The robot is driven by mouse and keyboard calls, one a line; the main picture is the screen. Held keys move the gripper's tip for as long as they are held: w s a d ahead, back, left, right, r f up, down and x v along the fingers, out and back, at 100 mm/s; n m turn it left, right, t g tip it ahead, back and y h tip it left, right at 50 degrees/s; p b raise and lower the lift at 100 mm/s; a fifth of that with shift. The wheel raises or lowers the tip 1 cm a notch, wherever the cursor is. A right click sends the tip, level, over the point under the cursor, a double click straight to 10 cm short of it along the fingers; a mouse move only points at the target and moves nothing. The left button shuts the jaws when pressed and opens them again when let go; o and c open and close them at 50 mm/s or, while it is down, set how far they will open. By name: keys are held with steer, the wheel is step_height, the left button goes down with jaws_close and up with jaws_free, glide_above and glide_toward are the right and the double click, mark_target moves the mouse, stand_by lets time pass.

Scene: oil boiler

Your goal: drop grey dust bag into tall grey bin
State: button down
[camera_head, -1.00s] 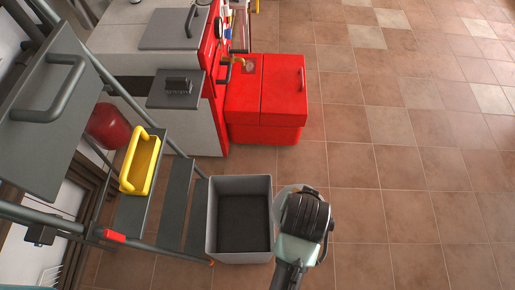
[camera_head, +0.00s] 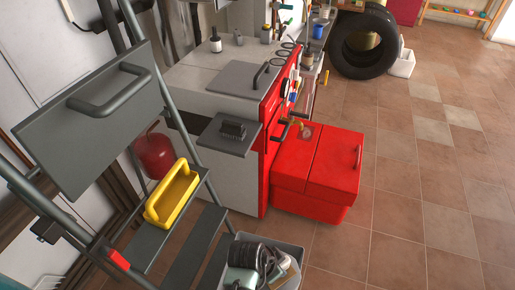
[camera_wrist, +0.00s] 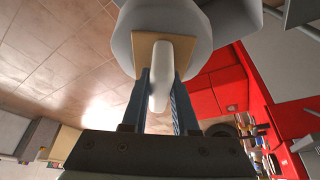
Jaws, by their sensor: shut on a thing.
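The grey dust bag (camera_wrist: 194,26) is large and rounded in the wrist view, with a tan square plate (camera_wrist: 143,48) and a pale tab (camera_wrist: 160,72). My gripper (camera_wrist: 161,88) is shut on that tab, one finger on each side. In the head view my gripper (camera_head: 266,268) is low in the picture, over the opening of the tall grey bin (camera_head: 301,252). A pale part of the bag (camera_head: 289,270) shows beside the gripper there. My wrist hides most of the bin's inside, and the bin's lower part is out of frame.
A grey stepladder (camera_head: 208,245) with a yellow tray (camera_head: 172,193) stands close to the bin's left. The red-and-white boiler (camera_head: 230,150) and a red box (camera_head: 318,175) stand behind. The tiled floor to the right is clear; a tyre (camera_head: 365,45) stands at the back.

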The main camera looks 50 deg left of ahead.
steer(key=a+f, duration=0.1)
steer(key=s+a+f+b, duration=0.1)
steer(key=a+f, duration=0.1)
steer(key=shift+a, duration=0.15)
step_height(320, 180, down, 6)
steer(key=b, duration=0.5)
steer(key=shift+r+b, duration=0.15)
steer(key=shift+b, duration=0.2)
steer(key=c, duration=0.7)
jaws_free()
steer(key=shift+c, duration=0.2)
steer(key=shift+o, duration=0.7)
steer(key=shift+s, duration=0.1)
steer(key=p+v, duration=0.2)
steer(key=v, duration=1.1)
